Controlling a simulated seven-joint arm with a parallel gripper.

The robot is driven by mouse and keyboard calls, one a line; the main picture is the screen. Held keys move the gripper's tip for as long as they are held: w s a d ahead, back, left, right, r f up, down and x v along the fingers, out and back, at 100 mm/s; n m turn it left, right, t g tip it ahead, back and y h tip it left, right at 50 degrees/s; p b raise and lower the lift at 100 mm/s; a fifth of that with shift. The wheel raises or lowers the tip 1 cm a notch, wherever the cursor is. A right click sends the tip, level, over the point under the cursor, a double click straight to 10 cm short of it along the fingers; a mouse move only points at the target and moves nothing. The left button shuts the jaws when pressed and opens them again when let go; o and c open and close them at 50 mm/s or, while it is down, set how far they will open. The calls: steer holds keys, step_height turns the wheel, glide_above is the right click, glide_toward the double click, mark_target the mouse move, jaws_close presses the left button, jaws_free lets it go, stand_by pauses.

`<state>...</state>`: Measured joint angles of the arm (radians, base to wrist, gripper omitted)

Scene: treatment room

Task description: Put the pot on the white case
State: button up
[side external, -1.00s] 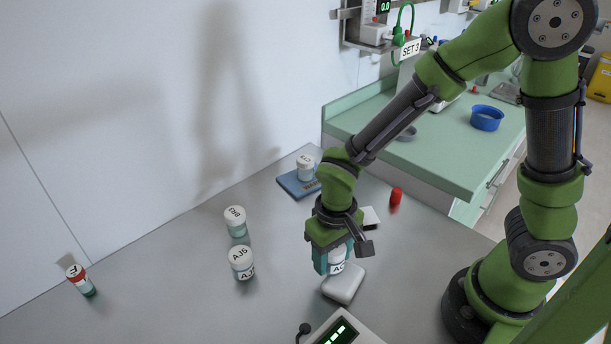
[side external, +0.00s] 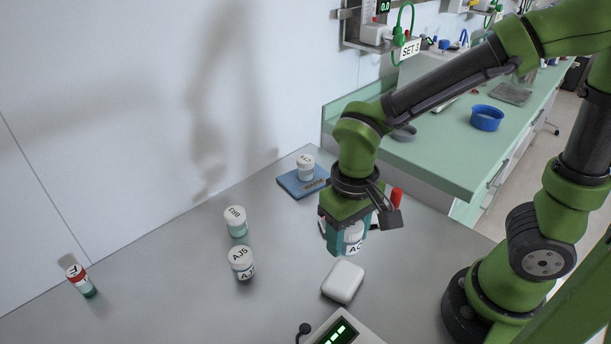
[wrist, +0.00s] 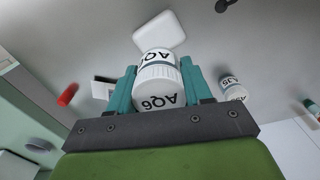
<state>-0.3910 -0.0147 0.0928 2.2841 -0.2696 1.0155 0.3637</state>
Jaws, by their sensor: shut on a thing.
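My gripper (side external: 343,236) is shut on a white-lidded pot (side external: 354,236) and holds it above the grey table. In the wrist view the pot (wrist: 158,82) is labelled AQ6 and sits between the two teal fingers of my gripper (wrist: 160,90). The white case (side external: 343,281) is a small rounded block lying on the table with a bare top. In the side view it is just below and nearer the camera than the held pot, apart from it. The wrist view also shows the white case (wrist: 158,31) beyond the pot.
Two other pots, one labelled AJ5 (side external: 241,263) and one behind it (side external: 235,221), stand to the left. A pot (side external: 305,168) stands on a blue pad (side external: 291,184). A red-banded vial (side external: 81,281), a red item (side external: 397,195) and a display device (side external: 342,331) are nearby.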

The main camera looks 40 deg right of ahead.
mark_target(343, 275)
step_height(343, 275, down, 8)
steer(key=shift+s, duration=0.1)
stand_by(0.4)
steer(key=shift+f, duration=0.15)
steer(key=o, duration=1.1)
steer(key=shift+o, duration=0.2)
step_height(343, 275, up, 12)
steer(key=shift+d+r, duration=0.1)
steer(key=shift+r, duration=0.05)
steer(key=d+r+m+t+y, duration=0.2)
steer(key=d+r+t, duration=0.5)
steer(key=d+r, duration=0.1)
steer(key=shift+s+d+r, duration=0.35)
steer(key=shift+s+d, duration=0.1)
steer(key=shift+d, duration=0.35)
